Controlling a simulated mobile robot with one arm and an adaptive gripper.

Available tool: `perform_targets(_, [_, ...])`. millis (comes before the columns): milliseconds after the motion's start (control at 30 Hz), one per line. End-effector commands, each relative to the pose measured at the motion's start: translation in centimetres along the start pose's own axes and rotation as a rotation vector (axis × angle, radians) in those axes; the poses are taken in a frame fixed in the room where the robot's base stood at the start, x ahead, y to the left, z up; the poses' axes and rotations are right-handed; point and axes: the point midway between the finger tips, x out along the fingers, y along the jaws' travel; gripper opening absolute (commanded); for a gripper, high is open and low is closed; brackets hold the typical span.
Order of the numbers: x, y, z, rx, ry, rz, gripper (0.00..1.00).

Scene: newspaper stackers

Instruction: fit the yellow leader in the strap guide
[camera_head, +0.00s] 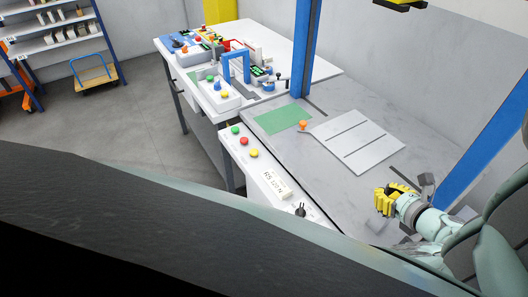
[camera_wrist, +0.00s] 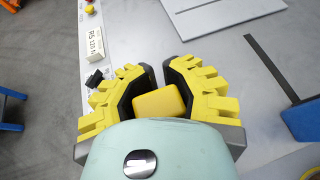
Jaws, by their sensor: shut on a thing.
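My gripper (camera_head: 388,199) is low over the right part of the grey worktop in the head view. In the wrist view its yellow, toothed fingers (camera_wrist: 158,76) are closed around a smooth yellow block, which I take for the yellow leader (camera_wrist: 158,103). The leader sits between the dark inner pads, and its lower end is hidden behind my wrist housing. In the head view I cannot separate the leader from the yellow fingers. I cannot pick out the strap guide for certain in either view. A thin dark strip (camera_wrist: 271,66) lies on the worktop, apart from the fingers.
Blue posts (camera_head: 490,140) frame the worktop (camera_head: 385,105). A pale slatted panel (camera_head: 358,138) and a green mat (camera_head: 282,119) lie on it. A control panel with coloured buttons (camera_head: 245,141) and a dark switch (camera_wrist: 95,78) runs along the edge.

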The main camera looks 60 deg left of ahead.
Motion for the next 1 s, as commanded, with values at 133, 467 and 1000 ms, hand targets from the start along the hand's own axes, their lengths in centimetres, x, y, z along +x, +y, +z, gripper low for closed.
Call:
perform_targets(133, [0.1, -0.1, -0.3, 0.000, 0.000, -0.001, 0.00])
perform_targets(467, [0.4, 0.0, -0.9, 0.000, -0.001, -0.001, 0.00])
perform_targets(1000, [0.7, 0.0, -1.7, 0.001, 0.001, -0.001, 0.19])
